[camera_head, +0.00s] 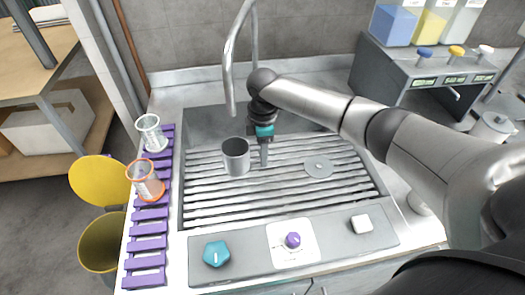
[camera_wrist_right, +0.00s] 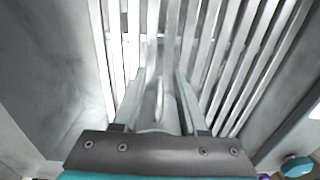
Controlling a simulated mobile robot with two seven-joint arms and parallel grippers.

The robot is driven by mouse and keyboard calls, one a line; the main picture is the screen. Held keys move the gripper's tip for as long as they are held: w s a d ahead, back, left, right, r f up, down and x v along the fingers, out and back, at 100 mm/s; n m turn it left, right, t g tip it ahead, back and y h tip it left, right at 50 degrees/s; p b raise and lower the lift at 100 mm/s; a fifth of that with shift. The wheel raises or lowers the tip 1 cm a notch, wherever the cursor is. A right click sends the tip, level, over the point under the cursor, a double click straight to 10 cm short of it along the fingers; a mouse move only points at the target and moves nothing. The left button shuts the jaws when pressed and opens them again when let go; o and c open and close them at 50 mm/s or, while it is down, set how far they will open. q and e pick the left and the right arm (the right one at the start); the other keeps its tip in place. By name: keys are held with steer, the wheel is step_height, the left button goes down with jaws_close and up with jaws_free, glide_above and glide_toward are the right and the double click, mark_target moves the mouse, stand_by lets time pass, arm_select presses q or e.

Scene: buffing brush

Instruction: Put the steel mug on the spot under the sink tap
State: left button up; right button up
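The steel mug (camera_head: 236,157) stands upright on the slatted sink rack, below and slightly right of the tap (camera_head: 229,85)'s spout end in the head view. My right gripper (camera_head: 264,157) points down at the mug's right side. In the right wrist view its two fingers (camera_wrist_right: 160,88) stand apart, with a narrow pale piece, probably the mug's handle, between them and gaps on both sides. The mug's body is mostly hidden there. A flat grey disc (camera_head: 319,167) lies on the slats to the right. My left gripper is not in view.
Two clear cups, one white-rimmed (camera_head: 151,132) and one orange-rimmed (camera_head: 146,182), stand on the purple rack (camera_head: 149,226) at left. The front slats are clear.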

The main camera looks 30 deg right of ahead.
steer(key=shift+r, duration=0.1)
step_height(320, 180, up, 12)
steer(key=p, duration=0.2)
stand_by(0.4)
stand_by(0.4)
